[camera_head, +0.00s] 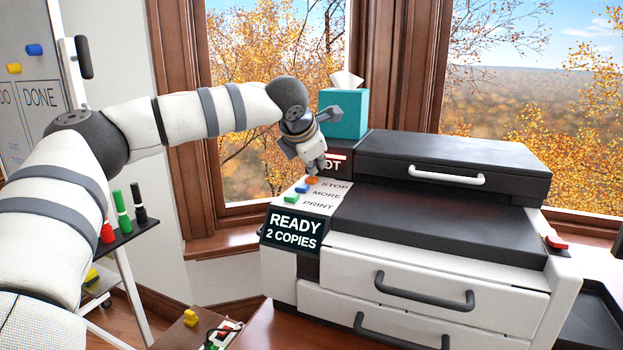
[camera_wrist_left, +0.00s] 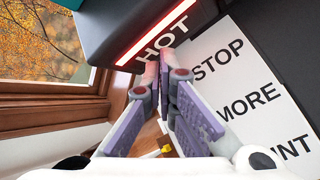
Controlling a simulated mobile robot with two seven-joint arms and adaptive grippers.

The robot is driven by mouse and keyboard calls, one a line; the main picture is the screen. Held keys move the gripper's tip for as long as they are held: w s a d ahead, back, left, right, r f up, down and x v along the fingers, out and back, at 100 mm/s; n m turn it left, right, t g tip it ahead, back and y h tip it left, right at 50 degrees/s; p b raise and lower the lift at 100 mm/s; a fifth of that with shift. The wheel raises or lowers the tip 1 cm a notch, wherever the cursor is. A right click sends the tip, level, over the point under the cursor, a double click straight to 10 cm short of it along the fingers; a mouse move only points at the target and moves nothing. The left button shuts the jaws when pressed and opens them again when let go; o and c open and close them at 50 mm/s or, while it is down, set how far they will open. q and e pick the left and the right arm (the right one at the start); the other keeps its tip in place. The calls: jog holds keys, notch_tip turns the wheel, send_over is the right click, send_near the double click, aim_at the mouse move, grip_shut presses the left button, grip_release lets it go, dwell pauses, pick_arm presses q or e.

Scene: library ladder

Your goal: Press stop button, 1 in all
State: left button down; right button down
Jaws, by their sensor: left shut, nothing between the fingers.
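The orange stop button (camera_head: 311,180) is on the printer's white control panel, beside the word STOP. The blue button (camera_head: 301,188) by MORE and the green button (camera_head: 291,198) by PRINT lie below it in the head view. My left gripper (camera_head: 317,169) is shut and empty, with its tips just above the stop button; I cannot tell whether they touch it. In the left wrist view my fingers (camera_wrist_left: 163,72) point at the panel's edge by HOT, and the buttons are hidden behind them. My right gripper is not in view.
The printer (camera_head: 420,262) has a display (camera_head: 292,231) reading READY 2 COPIES. A raised HOT block (camera_head: 331,160) stands just behind the buttons, with a teal tissue box (camera_head: 344,116) behind it. A red switch (camera_head: 556,241) is at the printer's right.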

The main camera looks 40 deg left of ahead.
aim_at(315, 179)
pick_arm(q)
jog(key=shift+f, duration=0.55)
dwell(0.6)
jog(key=shift+r, duration=0.95)
jog(key=shift+r, duration=2.5)
jog(key=shift+f, duration=0.1)
